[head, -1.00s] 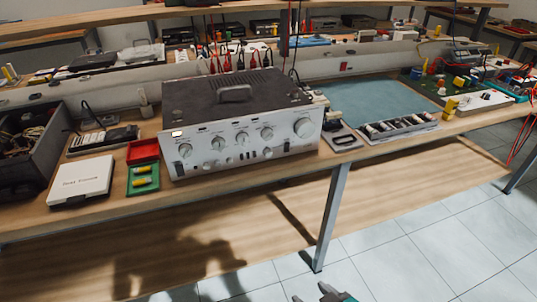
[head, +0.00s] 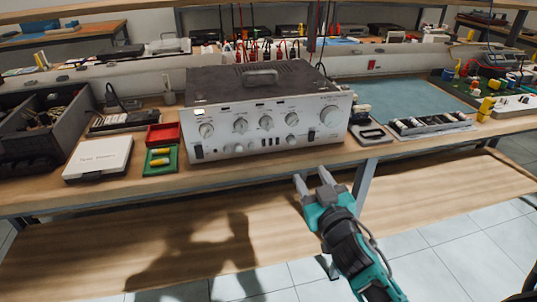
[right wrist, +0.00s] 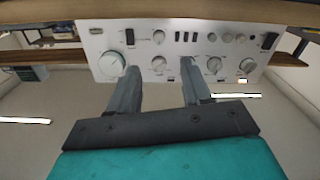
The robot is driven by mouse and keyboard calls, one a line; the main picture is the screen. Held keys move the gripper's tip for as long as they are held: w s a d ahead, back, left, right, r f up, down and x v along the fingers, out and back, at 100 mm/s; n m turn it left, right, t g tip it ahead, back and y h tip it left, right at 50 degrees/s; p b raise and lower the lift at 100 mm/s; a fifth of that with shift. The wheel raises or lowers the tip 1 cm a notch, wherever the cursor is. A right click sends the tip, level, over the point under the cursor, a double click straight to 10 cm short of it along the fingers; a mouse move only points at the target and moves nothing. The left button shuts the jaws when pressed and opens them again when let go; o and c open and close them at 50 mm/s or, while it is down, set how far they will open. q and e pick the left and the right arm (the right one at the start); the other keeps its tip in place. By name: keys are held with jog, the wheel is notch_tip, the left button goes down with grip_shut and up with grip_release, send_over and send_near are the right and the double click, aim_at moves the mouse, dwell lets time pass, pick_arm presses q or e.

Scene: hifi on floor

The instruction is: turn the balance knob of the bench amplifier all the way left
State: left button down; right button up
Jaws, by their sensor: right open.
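The bench amplifier (head: 258,140), a silver-fronted box with a dark top, stands on the bench. Its front has a row of medium knobs (head: 265,122), a large knob (head: 331,116) at right and smaller knobs below. The labels are too small to read, so I cannot tell which is the balance knob. My right gripper (head: 312,178) is open and empty, below and in front of the amplifier's right half, apart from it. In the right wrist view the front panel (right wrist: 180,50) appears upside down beyond the open fingers (right wrist: 160,68). My left gripper is not in view.
Left of the amplifier are red (head: 163,134) and green (head: 160,160) trays, a white box (head: 98,158) and a dark crate (head: 35,140). A dark tool (head: 372,133) and a filled tray (head: 428,127) lie to its right. The bench's front edge runs below.

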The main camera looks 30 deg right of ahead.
aim_at(293, 143)
jog(key=x, duration=1.3)
jog(key=shift+d, duration=0.15)
jog(key=shift+s, duration=0.1)
grip_shut()
